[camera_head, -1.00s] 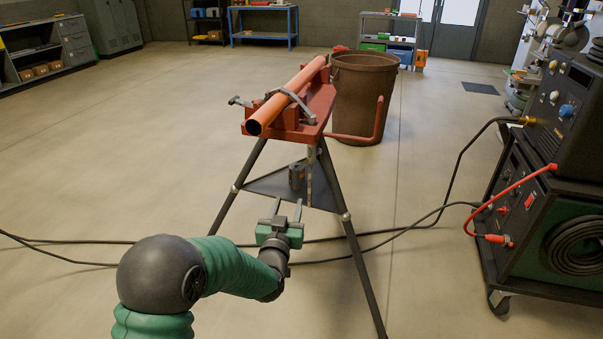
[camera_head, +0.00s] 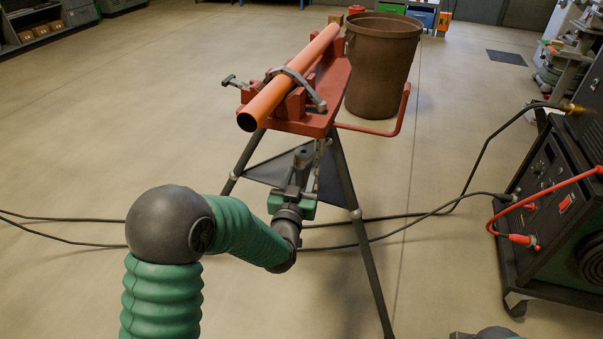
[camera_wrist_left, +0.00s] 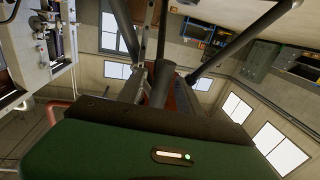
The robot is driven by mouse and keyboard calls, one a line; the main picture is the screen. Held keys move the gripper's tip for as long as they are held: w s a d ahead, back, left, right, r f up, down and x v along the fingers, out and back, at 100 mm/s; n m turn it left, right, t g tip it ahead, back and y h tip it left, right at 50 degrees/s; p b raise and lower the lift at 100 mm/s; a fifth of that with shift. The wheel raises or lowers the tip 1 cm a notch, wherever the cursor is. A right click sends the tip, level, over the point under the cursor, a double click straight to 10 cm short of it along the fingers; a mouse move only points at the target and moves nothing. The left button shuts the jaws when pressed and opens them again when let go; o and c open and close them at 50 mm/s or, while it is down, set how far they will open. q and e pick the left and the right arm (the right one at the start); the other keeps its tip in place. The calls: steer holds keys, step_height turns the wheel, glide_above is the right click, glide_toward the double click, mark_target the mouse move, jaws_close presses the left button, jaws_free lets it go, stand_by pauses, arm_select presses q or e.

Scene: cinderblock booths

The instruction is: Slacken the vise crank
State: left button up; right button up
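The vise is a red bench (camera_head: 335,92) on dark tripod legs, with an orange pipe (camera_head: 290,78) lying along its top under a grey clamp arm (camera_head: 300,88). A small grey T-handle (camera_head: 233,80) sticks out at its left, and a red bent bar (camera_head: 403,112) at its right; I cannot tell which is the crank. My left gripper (camera_head: 299,187) is below the bench at the tripod, beside a dark cylinder (camera_head: 303,157). Its fingers are foreshortened and their gap is unclear. The left wrist view shows a dark cylinder (camera_wrist_left: 162,82) just past the gripper's green body.
A brown bin (camera_head: 382,65) stands behind the bench. A dark welding machine (camera_head: 550,190) is at the right, with hoses and cables (camera_head: 350,245) crossing the floor around the tripod. The floor at the left is open.

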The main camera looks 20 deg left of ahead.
arm_select(q)
steer(key=shift+a+f, duration=0.1)
jaws_close()
stand_by(1.1)
